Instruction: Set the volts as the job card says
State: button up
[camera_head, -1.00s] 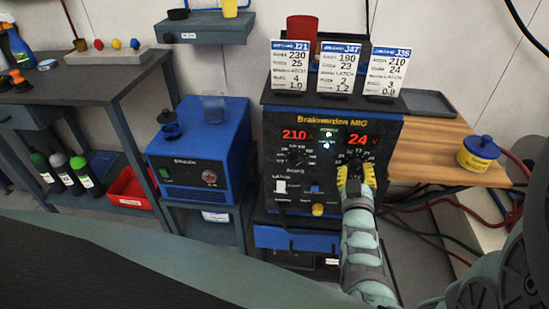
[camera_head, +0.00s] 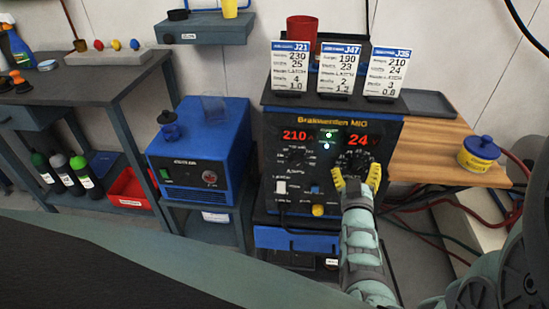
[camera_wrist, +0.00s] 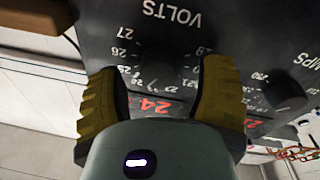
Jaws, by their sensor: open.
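The black welder (camera_head: 285,125) is labelled Brakwerden MIG. Its red displays read 210 on the left and 24 on the right (camera_head: 358,139). The volts knob (camera_wrist: 162,75) sits under the VOLTS label in the wrist view, its dial numbers upside down there. Job cards J21 (camera_head: 290,68), J47 (camera_head: 339,70) and J35 (camera_head: 387,74) stand on the welder; J35 shows 210 and 24.
The amps knob (camera_wrist: 285,92) is beside the volts dial. A red cup (camera_head: 301,31) stands behind the cards. A blue machine (camera_head: 203,150) stands left; a yellow tin (camera_head: 479,152) sits on the wooden shelf (camera_head: 430,150) at right. Cables hang below the shelf.

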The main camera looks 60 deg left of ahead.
jog(key=v, duration=1.2)
dwell(0.5)
